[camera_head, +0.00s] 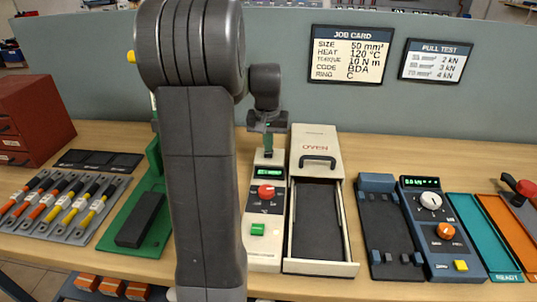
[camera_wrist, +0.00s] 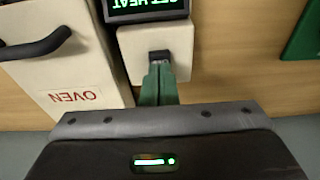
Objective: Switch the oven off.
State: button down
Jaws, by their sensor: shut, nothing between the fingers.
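The oven (camera_head: 316,140) is a cream box with a black handle and red lettering. Its drawer (camera_head: 347,262) is pulled open and holds a dark flat inside. The oven also shows in the wrist view (camera_wrist: 50,75). Left of it in the head view stands its control panel (camera_head: 263,247), with a lit green display (camera_head: 270,172), a red knob (camera_head: 266,191) and a green button (camera_head: 257,229). In the wrist view the display (camera_wrist: 150,5) reads SET HEAT upside down. My gripper (camera_head: 268,153) is shut and empty. Its green fingers (camera_wrist: 158,68) are at a small dark switch (camera_wrist: 159,55) behind the display; contact is unclear.
A green fixture (camera_head: 153,246) and a rack of coloured cables (camera_head: 55,205) stand left. A dark press unit (camera_head: 388,225), a second control box (camera_head: 440,225) and teal and orange trays (camera_head: 483,235) stand right. A job card (camera_head: 350,54) hangs on the partition behind.

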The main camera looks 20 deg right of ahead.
aim_at(268, 154)
jog(key=shift+f+b, duration=0.3)
jog(key=shift+f, duration=0.3)
dwell(0.3)
notch_tip(268, 154, up, 7)
jog(key=p, duration=0.6)
dwell(0.4)
notch_tip(268, 154, down, 7)
jog(key=b, duration=0.6)
jog(key=shift+r, duration=0.1)
